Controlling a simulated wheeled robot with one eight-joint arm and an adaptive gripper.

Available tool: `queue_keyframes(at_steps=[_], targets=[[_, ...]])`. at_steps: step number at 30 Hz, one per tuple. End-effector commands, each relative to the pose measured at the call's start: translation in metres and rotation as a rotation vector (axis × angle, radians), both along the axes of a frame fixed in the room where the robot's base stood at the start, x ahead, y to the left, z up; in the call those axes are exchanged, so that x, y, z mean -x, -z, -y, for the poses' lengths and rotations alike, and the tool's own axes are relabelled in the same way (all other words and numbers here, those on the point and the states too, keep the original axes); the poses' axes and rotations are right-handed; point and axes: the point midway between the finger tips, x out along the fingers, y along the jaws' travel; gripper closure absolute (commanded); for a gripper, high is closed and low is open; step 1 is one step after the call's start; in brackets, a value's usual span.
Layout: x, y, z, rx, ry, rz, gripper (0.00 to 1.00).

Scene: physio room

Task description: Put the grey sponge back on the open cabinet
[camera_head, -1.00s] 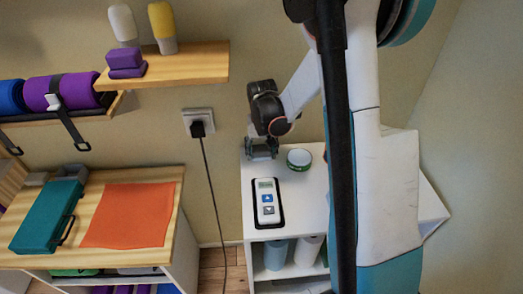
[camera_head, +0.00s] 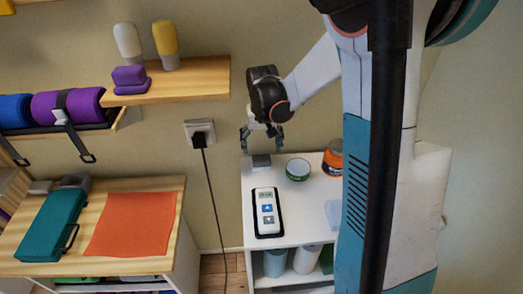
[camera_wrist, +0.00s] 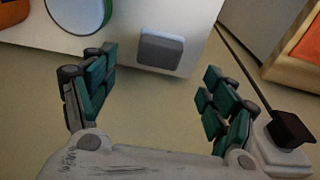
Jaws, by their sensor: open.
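The grey sponge (camera_head: 261,162) lies flat on the top of the white open cabinet (camera_head: 291,229), near its back left corner. In the wrist view the sponge (camera_wrist: 160,50) sits near the edge of the white top, beyond and between the fingertips. My gripper (camera_head: 262,142) is open and empty, above and just behind the sponge. In the wrist view the two teal fingers (camera_wrist: 158,68) are spread wide, with a gap between them and the sponge.
A green-rimmed tape roll (camera_head: 298,169), an orange-and-dark jar (camera_head: 333,158) and a device with buttons (camera_head: 266,212) share the cabinet top. A wall socket with plug (camera_head: 200,132) is left of my gripper; its cord hangs down. A wooden shelf (camera_head: 185,83) juts out at upper left.

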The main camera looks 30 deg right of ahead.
Motion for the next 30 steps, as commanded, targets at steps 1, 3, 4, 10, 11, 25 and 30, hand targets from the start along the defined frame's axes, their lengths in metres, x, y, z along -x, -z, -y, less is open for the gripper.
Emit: queue_keyframes(at_steps=[1,3,4,10,11,25,30], targets=[[0.001,-0.011,-0.001,0.000,0.000,0.000,0.22],[0.002,-0.020,-0.001,0.000,0.000,0.000,0.22],[0.003,-0.023,-0.001,0.000,0.000,0.000,0.22],[0.005,-0.037,-0.003,0.001,-0.004,0.004,0.22],[0.007,-0.039,-0.004,0.001,-0.007,0.008,0.22],[0.081,-0.125,-0.056,0.035,-0.156,0.189,0.22],[0.115,-0.145,-0.074,0.050,-0.216,0.264,0.22]])
